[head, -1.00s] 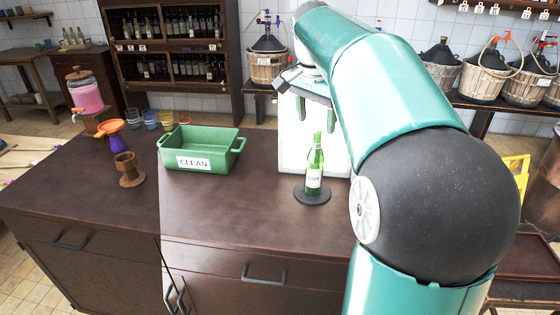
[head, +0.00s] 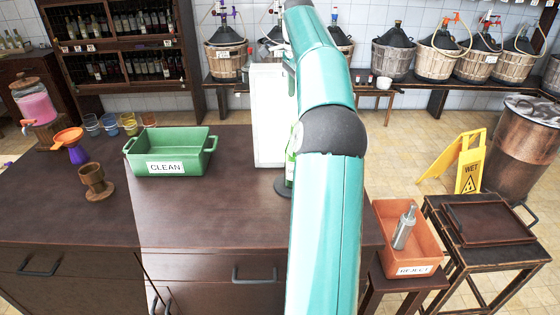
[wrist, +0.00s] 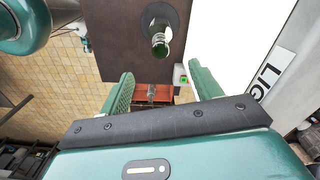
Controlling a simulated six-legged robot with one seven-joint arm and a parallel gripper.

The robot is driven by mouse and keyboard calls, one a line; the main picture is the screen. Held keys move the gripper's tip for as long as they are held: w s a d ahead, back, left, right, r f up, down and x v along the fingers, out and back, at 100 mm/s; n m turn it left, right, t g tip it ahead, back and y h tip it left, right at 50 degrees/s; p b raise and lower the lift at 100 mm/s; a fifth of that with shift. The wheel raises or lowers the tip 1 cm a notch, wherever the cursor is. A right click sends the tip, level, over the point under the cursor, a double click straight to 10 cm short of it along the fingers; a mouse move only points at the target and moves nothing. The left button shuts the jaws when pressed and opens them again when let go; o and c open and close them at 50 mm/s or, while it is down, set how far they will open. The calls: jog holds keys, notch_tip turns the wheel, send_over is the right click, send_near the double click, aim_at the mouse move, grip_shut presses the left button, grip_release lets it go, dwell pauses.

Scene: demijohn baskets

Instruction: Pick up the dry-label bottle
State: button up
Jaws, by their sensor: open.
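The green bottle (head: 291,165) stands on a round black base (head: 281,188) on the dark counter. In the head view my arm covers most of it, and its label is hidden. In the wrist view the bottle (wrist: 160,42) is seen from above, neck toward the camera, standing on its black base (wrist: 172,13). My gripper (wrist: 162,86) is open and empty, its two green fingers apart. The bottle appears beyond the fingertips, roughly in line with the gap, not between them. The gripper's fingers cannot be made out in the head view.
A white light panel (head: 268,115) stands right behind the bottle. A green CLEAN tub (head: 195,165), a wooden cup (head: 95,183) and an orange funnel (head: 68,138) are on the counter. An orange REJECT bin (head: 420,262) holding a metallic bottle and a yellow wet-floor sign (head: 468,165) are right.

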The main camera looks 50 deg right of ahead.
jog(key=shift+w, duration=0.2)
jog(key=shift+s+a+f, duration=0.15)
jog(key=shift+a, duration=0.05)
jog(key=f, duration=0.9)
jog(key=shift+s+d, duration=0.15)
jog(key=shift+d, duration=0.1)
jog(key=f, duration=0.4)
jog(key=shift+w+a+f, duration=0.1)
jog(key=shift+w+f, duration=0.1)
jog(key=shift+f, duration=0.05)
jog(key=shift+c, duration=0.2)
grip_shut()
